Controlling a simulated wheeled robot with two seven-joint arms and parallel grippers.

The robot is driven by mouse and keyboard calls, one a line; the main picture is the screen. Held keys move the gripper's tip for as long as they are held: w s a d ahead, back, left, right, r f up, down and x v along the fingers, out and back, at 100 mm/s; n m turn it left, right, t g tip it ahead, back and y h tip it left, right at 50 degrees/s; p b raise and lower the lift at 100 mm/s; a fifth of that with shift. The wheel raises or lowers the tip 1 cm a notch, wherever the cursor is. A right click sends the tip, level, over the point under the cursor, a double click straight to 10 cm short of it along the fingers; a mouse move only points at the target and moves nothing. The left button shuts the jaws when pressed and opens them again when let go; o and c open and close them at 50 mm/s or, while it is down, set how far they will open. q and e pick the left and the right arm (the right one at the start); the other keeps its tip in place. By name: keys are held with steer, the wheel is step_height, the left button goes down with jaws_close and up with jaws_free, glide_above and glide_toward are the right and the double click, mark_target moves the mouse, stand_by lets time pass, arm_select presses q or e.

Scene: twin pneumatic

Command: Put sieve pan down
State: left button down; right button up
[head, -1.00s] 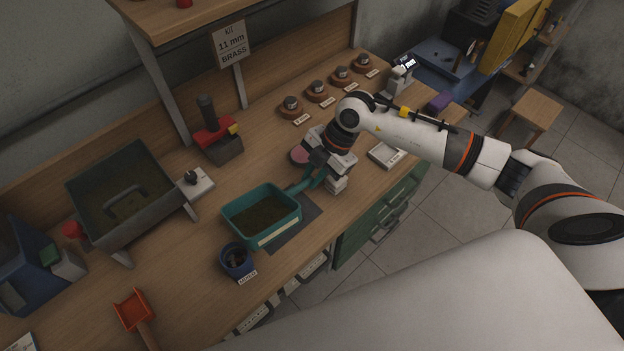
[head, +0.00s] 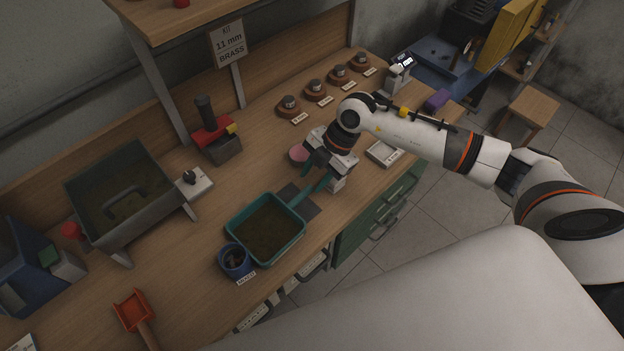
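The sieve pan (head: 288,252) is a teal rectangular tray with dark, grainy contents and a teal handle at its upper right corner. It is over the front of the bench, right beside the blue cup (head: 235,262); I cannot tell whether its base fully rests on the bench. My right gripper (head: 322,182) is at the handle, which runs up between its fingers, and it appears shut on it. The fingertips are partly hidden. A dark mat (head: 308,207) shows under the handle, beside the pan. My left gripper is out of view.
A grey tub (head: 120,195) and an orange scoop (head: 135,312) are to the left. A red-and-black device (head: 215,138) stands behind. A pink disc (head: 299,154) lies beside the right gripper, and a white tray (head: 384,153) to its right. The bench's front edge is close to the pan.

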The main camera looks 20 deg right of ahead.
steer(key=b+v, duration=0.1)
steer(key=v, duration=0.9)
